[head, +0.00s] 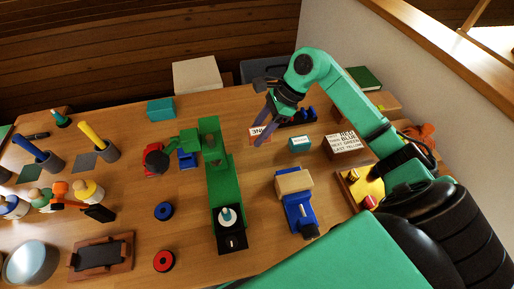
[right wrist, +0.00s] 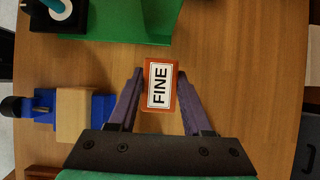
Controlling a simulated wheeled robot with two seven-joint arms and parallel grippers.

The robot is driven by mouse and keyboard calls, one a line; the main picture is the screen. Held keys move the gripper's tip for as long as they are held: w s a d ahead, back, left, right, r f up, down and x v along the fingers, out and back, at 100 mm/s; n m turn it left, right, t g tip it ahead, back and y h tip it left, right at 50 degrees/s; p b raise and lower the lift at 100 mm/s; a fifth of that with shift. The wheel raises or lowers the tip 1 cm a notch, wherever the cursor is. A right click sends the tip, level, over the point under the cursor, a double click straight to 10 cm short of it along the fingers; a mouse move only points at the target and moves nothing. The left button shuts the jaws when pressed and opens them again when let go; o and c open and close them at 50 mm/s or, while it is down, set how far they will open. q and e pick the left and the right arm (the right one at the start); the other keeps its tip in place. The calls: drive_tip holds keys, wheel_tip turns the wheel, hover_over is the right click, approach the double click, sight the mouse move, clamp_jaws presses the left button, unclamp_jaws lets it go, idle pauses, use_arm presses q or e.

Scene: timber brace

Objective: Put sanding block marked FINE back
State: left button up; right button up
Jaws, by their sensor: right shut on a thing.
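The sanding block marked FINE (head: 257,133) is orange-red with a white label. In the right wrist view the FINE block (right wrist: 160,86) sits between the two purple-grey fingers, its label facing the camera. My right gripper (head: 265,128) is shut on it, over the back middle of the table, right of the green timber brace piece (head: 222,180). I cannot tell from these views whether the block touches the table. A teal block (head: 300,143) with a white label stands to the right of the gripper. My left gripper is not in view.
A blue clamp with a wooden piece (head: 297,205) stands in front. A brown block with a written label (head: 340,145) is at the right. A dark holder with blue pieces (head: 300,115) lies behind the gripper. Bare tabletop (head: 262,165) lies between the green piece and clamp.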

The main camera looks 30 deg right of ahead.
sight(252, 156)
wheel_tip(252, 156, down, 8)
drive_tip(key=shift+r+p, duration=0.25)
drive_tip(key=shift+p, duration=0.05)
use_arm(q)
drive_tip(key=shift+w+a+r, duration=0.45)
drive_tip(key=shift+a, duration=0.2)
use_arm(e)
drive_tip(key=shift+f, duration=0.1)
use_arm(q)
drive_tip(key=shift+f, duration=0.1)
use_arm(e)
drive_tip(key=shift+f+b, duration=0.2)
drive_tip(key=shift+b, duration=0.15)
drive_tip(key=o, duration=1.2)
drive_tip(key=shift+r, duration=0.1)
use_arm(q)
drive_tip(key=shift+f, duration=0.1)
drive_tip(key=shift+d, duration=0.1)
use_arm(e)
drive_tip(key=shift+r, duration=0.1)
